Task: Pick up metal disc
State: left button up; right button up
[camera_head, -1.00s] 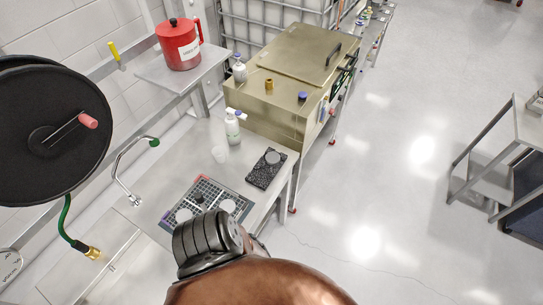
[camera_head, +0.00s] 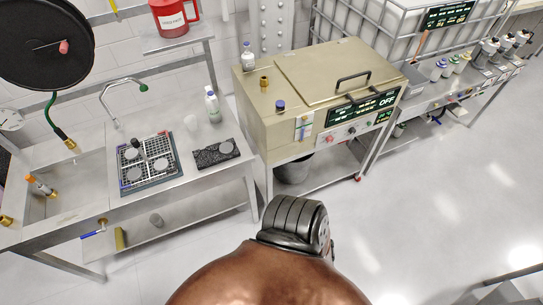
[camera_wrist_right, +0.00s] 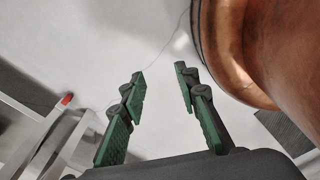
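Round grey metal discs lie on a dark-framed grid tray (camera_head: 148,178) on the bench at left in the head view. One disc (camera_head: 162,164) is at its right, another disc (camera_head: 134,174) at its lower left, another disc (camera_head: 131,153) at its upper left. A further disc (camera_head: 227,147) lies on a black speckled pad (camera_head: 205,158) to the right of the tray. My right gripper (camera_wrist_right: 161,82) shows only in the right wrist view. Its green-padded fingers are apart with nothing between them, over pale floor. My left gripper is not in view.
A beige machine (camera_head: 290,115) with a display reading OFF stands right of the bench. A white bottle (camera_head: 212,105) and a pale cup (camera_head: 191,123) stand behind the pad. A curved tap (camera_head: 122,82) rises behind the tray. Open floor lies at right.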

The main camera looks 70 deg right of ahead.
aim_at(226, 148)
jog(key=k, duration=0.45)
jog(key=z, duration=1.15)
jog(key=i, duration=0.7)
jog(key=z, duration=0.05)
